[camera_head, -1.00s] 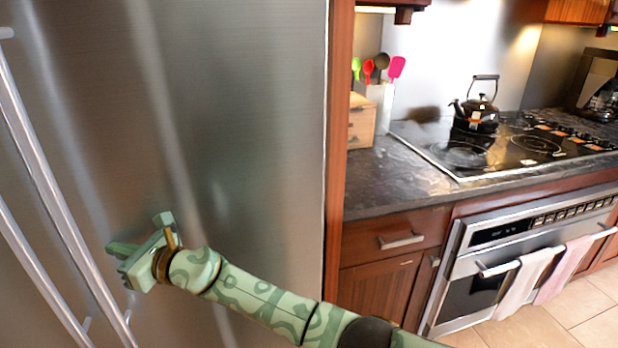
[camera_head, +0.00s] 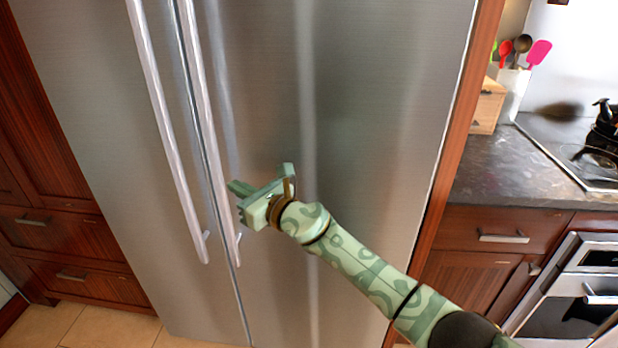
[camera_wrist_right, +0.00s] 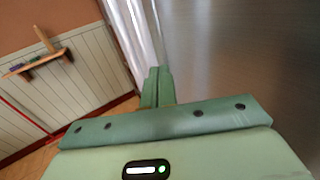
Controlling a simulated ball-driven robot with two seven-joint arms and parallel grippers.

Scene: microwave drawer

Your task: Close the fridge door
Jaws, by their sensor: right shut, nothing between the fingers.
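The tall stainless steel fridge has a left door (camera_head: 90,110) and a right door (camera_head: 370,110), which look nearly flush with a thin seam between them. Each door has a long bar handle by the seam: the left handle (camera_head: 165,125) and the right handle (camera_head: 207,125). My right gripper (camera_head: 238,188) is shut and empty in front of the right door, just right of the right handle. Its fingers also show pressed together in the right wrist view (camera_wrist_right: 155,85), near a handle. I cannot tell whether they touch the fridge. My left gripper is out of view.
Wooden drawers (camera_head: 65,275) stand left of the fridge. A dark counter (camera_head: 510,170) with a utensil holder (camera_head: 513,90) and an oven (camera_head: 570,300) is at the right. Tiled floor (camera_head: 110,325) shows at the lower left. The wrist view shows a wall shelf (camera_wrist_right: 35,62).

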